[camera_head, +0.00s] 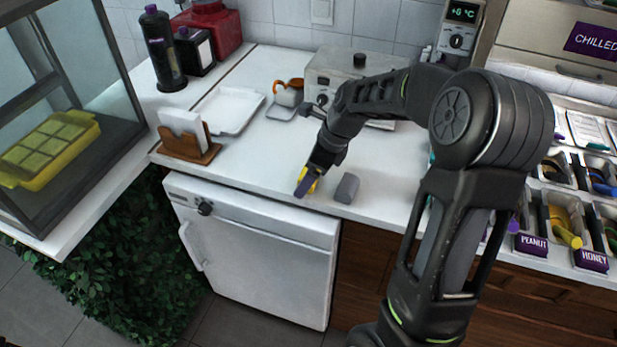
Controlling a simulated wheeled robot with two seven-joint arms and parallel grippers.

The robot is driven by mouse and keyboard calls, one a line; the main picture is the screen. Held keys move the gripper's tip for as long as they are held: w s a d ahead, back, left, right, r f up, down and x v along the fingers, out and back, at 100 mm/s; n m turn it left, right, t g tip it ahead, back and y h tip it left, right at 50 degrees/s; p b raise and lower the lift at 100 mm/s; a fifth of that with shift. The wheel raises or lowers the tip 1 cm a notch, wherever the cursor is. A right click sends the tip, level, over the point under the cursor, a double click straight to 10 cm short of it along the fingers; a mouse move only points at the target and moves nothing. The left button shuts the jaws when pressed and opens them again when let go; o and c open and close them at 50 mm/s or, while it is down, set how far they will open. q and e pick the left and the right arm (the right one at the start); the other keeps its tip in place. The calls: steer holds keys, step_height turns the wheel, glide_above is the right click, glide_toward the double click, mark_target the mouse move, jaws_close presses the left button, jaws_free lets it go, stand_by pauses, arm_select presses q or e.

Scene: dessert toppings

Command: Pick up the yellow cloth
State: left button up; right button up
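A small patch of yellow (312,181), which looks like the yellow cloth, shows at the front edge of the white counter. Only a little of it is visible, beside a dark purple-grey piece that partly covers it. My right gripper (318,177) reaches down from above to this spot, right at the yellow. Whether its fingers are closed on the cloth or only beside it is too small to tell. My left gripper is not in view.
A grey block (347,188) sits just right of the gripper at the counter edge. Topping bins (563,214) line the right. The counter's middle left is clear.

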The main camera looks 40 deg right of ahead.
stand_by(0.3)
steer(key=c, duration=1.4)
steer(key=shift+c, duration=0.2)
step_height(320, 180, up, 10)
steer(key=shift+r, duration=0.1)
